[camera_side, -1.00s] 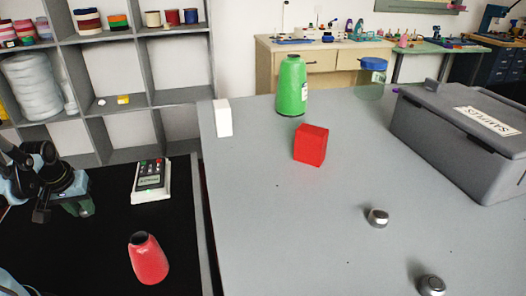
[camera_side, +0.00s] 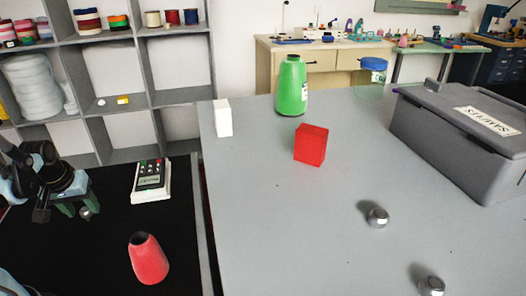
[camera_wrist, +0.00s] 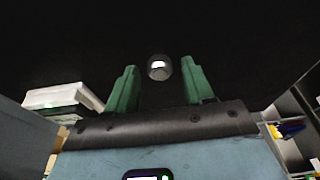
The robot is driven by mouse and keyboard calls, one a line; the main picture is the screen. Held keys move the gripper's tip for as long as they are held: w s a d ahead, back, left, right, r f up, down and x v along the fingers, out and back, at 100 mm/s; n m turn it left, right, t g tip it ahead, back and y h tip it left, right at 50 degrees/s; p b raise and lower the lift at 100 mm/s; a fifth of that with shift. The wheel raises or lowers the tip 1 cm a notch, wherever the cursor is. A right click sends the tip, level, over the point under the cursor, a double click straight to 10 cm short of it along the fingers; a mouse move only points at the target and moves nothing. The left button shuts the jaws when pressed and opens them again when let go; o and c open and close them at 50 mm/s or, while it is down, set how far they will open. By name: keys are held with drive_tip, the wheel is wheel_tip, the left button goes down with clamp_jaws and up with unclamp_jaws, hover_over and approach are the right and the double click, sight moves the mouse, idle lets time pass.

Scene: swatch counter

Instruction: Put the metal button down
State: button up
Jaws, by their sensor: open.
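A small round metal button (camera_side: 85,212) shows at my gripper (camera_side: 77,207) over the black surface at the left of the side view. In the wrist view the button (camera_wrist: 159,68) lies between the green fingertips of my gripper (camera_wrist: 160,72), with a gap on both sides. My gripper is open. I cannot tell from these views whether the button touches the black surface. Two more metal buttons stand on the grey counter, one near the middle (camera_side: 378,217) and one at the front edge (camera_side: 432,286).
On the black surface (camera_side: 105,270) are a red cone (camera_side: 149,259) and a white keypad device (camera_side: 151,181). The grey counter (camera_side: 300,220) holds a red cube (camera_side: 311,145), a green cone (camera_side: 292,86), a white block (camera_side: 222,118) and a grey samples box (camera_side: 465,140).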

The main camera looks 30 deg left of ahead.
drive_tip(key=shift+v, duration=5.85)
drive_tip(key=w+d+r+m+t+h, duration=0.1)
drive_tip(key=w+d+m, duration=0.3)
drive_tip(key=d, duration=0.4)
drive_tip(key=w+d+r+m+t+h, duration=0.1)
drive_tip(key=w+d+m+t, duration=0.3)
drive_tip(key=d, duration=0.5)
drive_tip(key=shift+w+d+m, duration=0.2)
drive_tip(key=shift+d+m, duration=0.15)
drive_tip(key=shift+m, duration=0.35)
drive_tip(key=shift+o, duration=0.6)
